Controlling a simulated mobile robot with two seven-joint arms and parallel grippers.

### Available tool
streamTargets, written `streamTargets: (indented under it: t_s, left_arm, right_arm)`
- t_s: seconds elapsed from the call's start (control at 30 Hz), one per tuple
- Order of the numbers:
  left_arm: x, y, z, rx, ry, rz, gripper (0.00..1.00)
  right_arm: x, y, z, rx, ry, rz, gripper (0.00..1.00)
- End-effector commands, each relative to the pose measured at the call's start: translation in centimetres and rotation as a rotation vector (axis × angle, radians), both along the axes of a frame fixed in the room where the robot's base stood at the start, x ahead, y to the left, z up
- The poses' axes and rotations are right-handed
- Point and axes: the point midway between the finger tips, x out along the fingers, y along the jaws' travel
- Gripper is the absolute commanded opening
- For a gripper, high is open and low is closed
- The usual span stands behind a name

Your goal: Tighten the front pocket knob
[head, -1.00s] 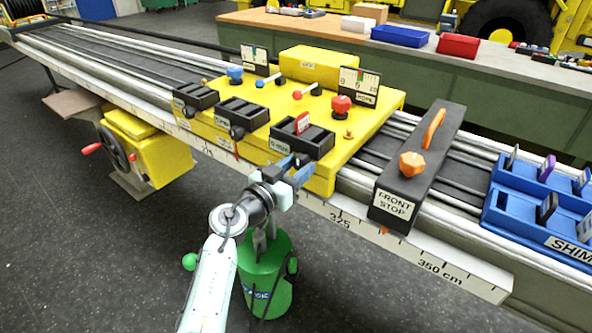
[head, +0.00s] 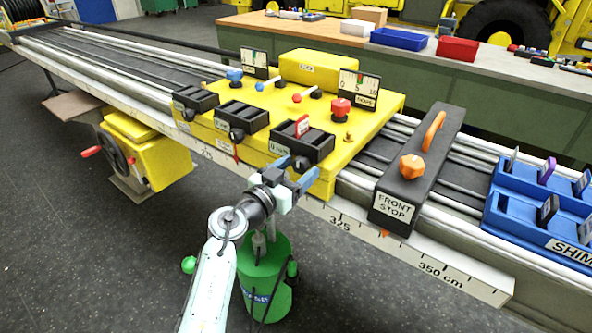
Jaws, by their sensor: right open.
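The yellow carriage (head: 360,145) sits on the rails and has several black pockets along its near edge. The rightmost pocket (head: 313,143), nearest the front stop, holds a red-topped piece (head: 302,126). A dark knob (head: 301,163) on that pocket's near face is partly visible. My right gripper (head: 292,173) is at this knob with blue-tipped fingers spread, one to the left and one to the lower right. I cannot tell whether either finger touches it. My left gripper is not in view.
The black front stop (head: 416,170) with orange knob and handle stands right of the carriage. A blue shim rack (head: 505,215) lies further right. A green canister (head: 266,285) stands below my right wrist. A scale strip (head: 400,254) runs along the rail's near edge.

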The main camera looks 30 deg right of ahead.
Motion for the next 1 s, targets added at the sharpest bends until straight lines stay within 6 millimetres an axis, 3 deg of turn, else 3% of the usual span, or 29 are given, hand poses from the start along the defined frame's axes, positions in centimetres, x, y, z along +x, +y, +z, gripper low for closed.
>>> streamTargets:
  t_s: [0.17,0.6,0.8,1.0]
  left_arm:
    - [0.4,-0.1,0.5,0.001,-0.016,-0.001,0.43]
    - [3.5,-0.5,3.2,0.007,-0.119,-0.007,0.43]
    - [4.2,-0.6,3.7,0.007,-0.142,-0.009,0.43]
    - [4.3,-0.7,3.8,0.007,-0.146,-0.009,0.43]
  right_arm:
    - [-0.5,1.5,0.1,-0.001,0.001,0.003,0.68]
    - [-4.1,10.1,0.2,-0.001,-0.001,0.004,0.68]
    - [-5.0,12.0,0.1,0.0,0.0,0.002,0.68]
    - [-5.1,12.4,0.0,0.001,0.0,0.0,0.68]
